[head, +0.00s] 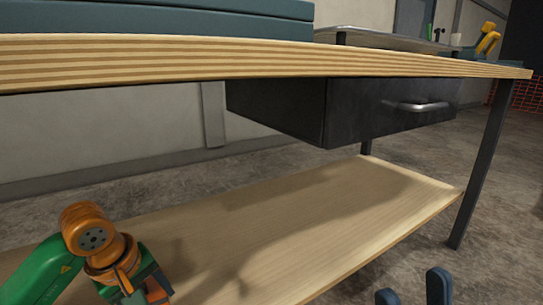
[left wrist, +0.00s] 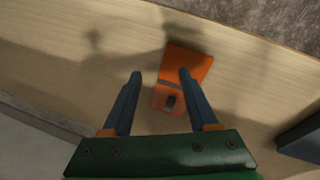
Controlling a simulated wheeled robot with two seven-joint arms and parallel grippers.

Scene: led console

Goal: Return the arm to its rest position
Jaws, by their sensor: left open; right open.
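My left arm, green and orange, comes in at the bottom left of the head view over the lower shelf (head: 300,220). In the left wrist view my left gripper (left wrist: 160,75) is open, with two dark blue fingers apart. An orange object (left wrist: 195,62) with a dark part on it shows beyond and beside the right-hand finger, against the pale wood shelf; the fingers are not shut on it. My right gripper (head: 413,284) is open and empty at the bottom of the head view, with only its two blue-grey fingertips showing.
The workbench top (head: 200,62) spans the view above the shelf. A dark drawer (head: 380,112) with a metal handle hangs under it, and a dark leg (head: 482,165) stands at the right. A blue-grey case (head: 160,18) lies on top. The shelf's middle is clear.

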